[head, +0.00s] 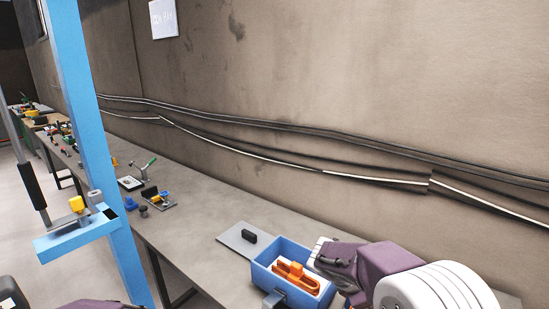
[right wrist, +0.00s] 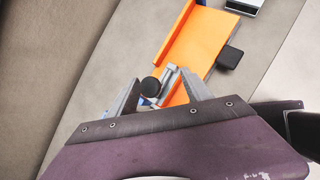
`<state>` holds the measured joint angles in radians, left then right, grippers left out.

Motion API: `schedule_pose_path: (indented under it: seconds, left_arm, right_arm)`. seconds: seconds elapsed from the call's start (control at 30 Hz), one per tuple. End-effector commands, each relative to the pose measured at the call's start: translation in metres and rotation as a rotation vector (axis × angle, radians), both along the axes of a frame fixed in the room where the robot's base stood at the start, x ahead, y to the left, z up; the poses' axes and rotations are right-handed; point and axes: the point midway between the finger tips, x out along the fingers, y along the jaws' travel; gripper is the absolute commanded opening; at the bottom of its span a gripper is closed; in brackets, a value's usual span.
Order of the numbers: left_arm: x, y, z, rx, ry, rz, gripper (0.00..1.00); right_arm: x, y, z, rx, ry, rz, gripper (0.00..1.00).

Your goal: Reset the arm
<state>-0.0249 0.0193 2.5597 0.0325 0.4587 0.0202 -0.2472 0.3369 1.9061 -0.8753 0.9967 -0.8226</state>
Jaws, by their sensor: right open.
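My right arm (head: 390,263), purple and white, comes in at the bottom right of the head view, over the near end of the bench. In the right wrist view my right gripper (right wrist: 160,91) is open, its two grey fingers spread apart. A black round knob (right wrist: 150,85) and a small grey metal part show between the fingers. I cannot tell whether the fingers touch them. An orange tray-like piece (right wrist: 200,45) with a raised edge lies beyond the fingers, with a black block (right wrist: 230,57) at its right side. My left gripper is not in view.
A blue box (head: 262,274) holding an orange tool (head: 296,275) stands beside my right arm. A grey plate (head: 232,240) with a black block lies behind it. Small tools sit farther along the bench (head: 190,235). A blue post (head: 85,130) rises at left.

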Motion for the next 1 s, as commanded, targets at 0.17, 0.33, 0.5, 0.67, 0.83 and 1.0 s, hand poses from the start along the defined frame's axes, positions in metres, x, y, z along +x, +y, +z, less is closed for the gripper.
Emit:
schedule_pose_path:
  seconds: [0.17,0.33,0.5,0.67,0.83,1.0]
  left_arm:
    - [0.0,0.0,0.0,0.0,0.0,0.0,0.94]
    - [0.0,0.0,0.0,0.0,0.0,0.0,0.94]
    - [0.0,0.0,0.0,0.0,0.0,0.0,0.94]
    - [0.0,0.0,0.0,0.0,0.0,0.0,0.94]
    - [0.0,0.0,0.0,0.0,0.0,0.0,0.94]
    - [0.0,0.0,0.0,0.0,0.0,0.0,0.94]
  right_arm:
    - [-0.138,0.015,-0.06,0.528,-0.16,-0.779,0.58]
    - [-0.179,0.069,-0.096,0.769,-0.311,-1.409,0.58]
    - [-0.167,0.072,-0.094,0.81,-0.391,-1.533,0.58]
    - [-0.167,0.072,-0.094,0.809,-0.39,-1.532,0.58]
    - [-0.167,0.072,-0.094,0.808,-0.388,-1.529,0.58]
    - [-0.167,0.072,-0.094,0.808,-0.388,-1.529,0.58]
